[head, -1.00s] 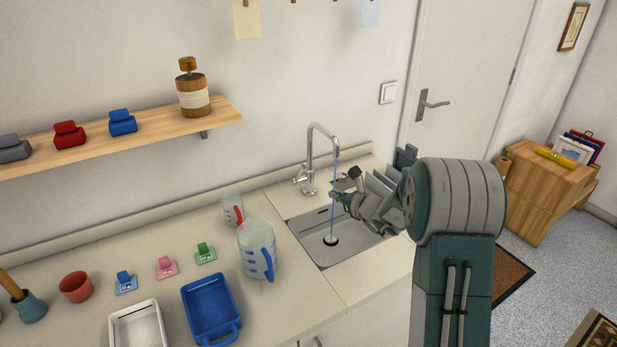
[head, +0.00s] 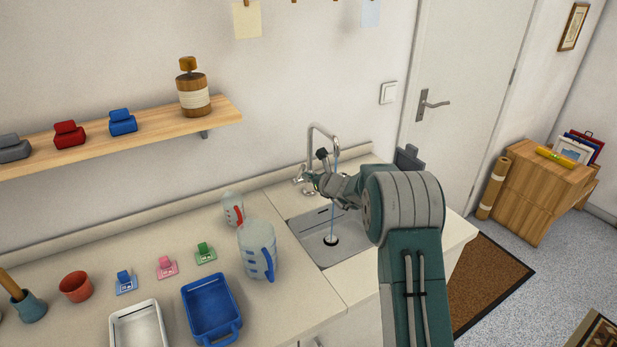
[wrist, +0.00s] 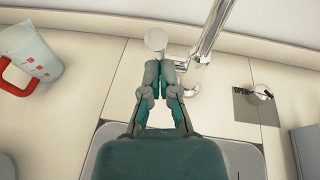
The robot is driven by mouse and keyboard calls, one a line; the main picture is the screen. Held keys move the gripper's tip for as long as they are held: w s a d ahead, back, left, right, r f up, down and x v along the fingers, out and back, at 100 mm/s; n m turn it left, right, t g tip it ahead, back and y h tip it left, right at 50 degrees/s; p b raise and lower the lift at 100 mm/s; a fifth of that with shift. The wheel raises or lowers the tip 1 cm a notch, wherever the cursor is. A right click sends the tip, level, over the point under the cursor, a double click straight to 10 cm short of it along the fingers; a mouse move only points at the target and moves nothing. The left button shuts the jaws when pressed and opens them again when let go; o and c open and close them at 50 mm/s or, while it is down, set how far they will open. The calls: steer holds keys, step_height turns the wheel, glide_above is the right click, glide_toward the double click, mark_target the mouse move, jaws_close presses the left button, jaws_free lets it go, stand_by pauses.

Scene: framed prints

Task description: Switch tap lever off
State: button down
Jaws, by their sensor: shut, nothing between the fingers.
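The chrome tap (head: 312,150) stands behind the sink, and a blue stream of water (head: 335,165) runs from its spout into the basin. Its lever (head: 298,180) points to the left at the base; in the wrist view its round pale end (wrist: 155,40) lies just beyond my fingertips. The tap body also shows in the wrist view (wrist: 197,72), right of the fingers. My gripper (wrist: 160,66) is shut and empty, its fingertips together close to the lever. I cannot tell whether they touch it. In the head view my gripper (head: 313,181) is beside the tap base.
The grey sink (head: 348,250) lies below my arm. A clear jug with a blue handle (head: 257,250) and a smaller red-marked jug (head: 232,209) stand left of it. A dark plate with a metal fitting (wrist: 258,100) is right of the tap.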

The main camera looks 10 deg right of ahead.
steer(key=w+r, duration=0.1)
steer(key=w+a+r, duration=0.1)
steer(key=w, duration=0.1)
steer(key=shift+w+r, duration=0.1)
steer(key=shift+r, duration=0.1)
steer(key=shift+a, duration=0.1)
stand_by(0.3)
